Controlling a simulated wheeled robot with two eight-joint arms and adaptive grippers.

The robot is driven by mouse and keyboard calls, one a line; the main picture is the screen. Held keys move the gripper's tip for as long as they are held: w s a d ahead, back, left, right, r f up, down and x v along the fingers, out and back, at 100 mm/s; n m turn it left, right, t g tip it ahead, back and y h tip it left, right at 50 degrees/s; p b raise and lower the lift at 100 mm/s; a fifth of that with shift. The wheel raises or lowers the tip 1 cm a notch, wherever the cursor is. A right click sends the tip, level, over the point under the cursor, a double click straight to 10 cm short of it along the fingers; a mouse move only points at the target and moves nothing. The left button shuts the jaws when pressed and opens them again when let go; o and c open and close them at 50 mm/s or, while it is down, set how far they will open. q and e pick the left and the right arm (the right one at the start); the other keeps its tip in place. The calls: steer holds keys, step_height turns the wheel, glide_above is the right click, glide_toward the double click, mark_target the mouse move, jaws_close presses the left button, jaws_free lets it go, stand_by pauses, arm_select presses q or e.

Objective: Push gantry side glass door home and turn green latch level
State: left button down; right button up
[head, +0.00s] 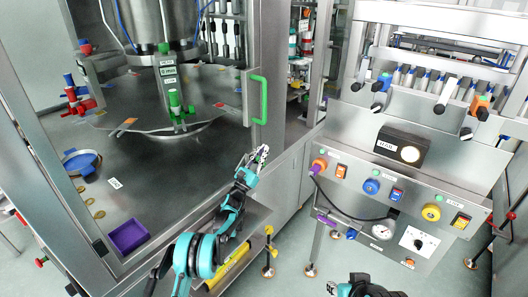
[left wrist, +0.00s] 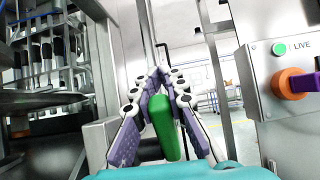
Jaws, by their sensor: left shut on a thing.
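The gantry side glass door carries a tall green handle (head: 264,100) in the head view. I cannot tell whether the door sits fully home against its frame. My left gripper (head: 260,157) is below this handle, at the side of the cabinet. In the left wrist view its two purple-padded fingers (left wrist: 160,88) are closed around the green latch (left wrist: 166,128). The latch appears as a long rounded bar, slightly tilted in that view, with its far part between the fingers. My right gripper (head: 340,288) is only partly in view at the bottom edge, and its jaws are unclear.
A control panel (head: 385,215) with coloured knobs and a gauge stands to the right. In the left wrist view an orange and purple knob (left wrist: 296,84) is close on the right. A purple tray (head: 128,236) lies inside the cabinet. Floor shows between cabinet and panel.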

mark_target(258, 157)
stand_by(0.4)
arm_select(q)
steer(key=c, duration=1.5)
jaws_free()
steer(key=shift+s+a+f, duration=0.2)
steer(key=shift+s+f, duration=0.05)
steer(key=v, duration=0.3)
steer(key=shift+a+r, duration=0.1)
steer(key=shift+r, duration=0.1)
steer(key=s+a, duration=0.2)
steer(key=s, duration=0.1)
steer(key=s+a, duration=0.2)
steer(key=s, duration=0.1)
steer(key=s+a, duration=0.2)
steer(key=s, duration=0.1)
steer(key=shift+s+a, duration=0.1)
steer(key=shift+a, duration=0.15)
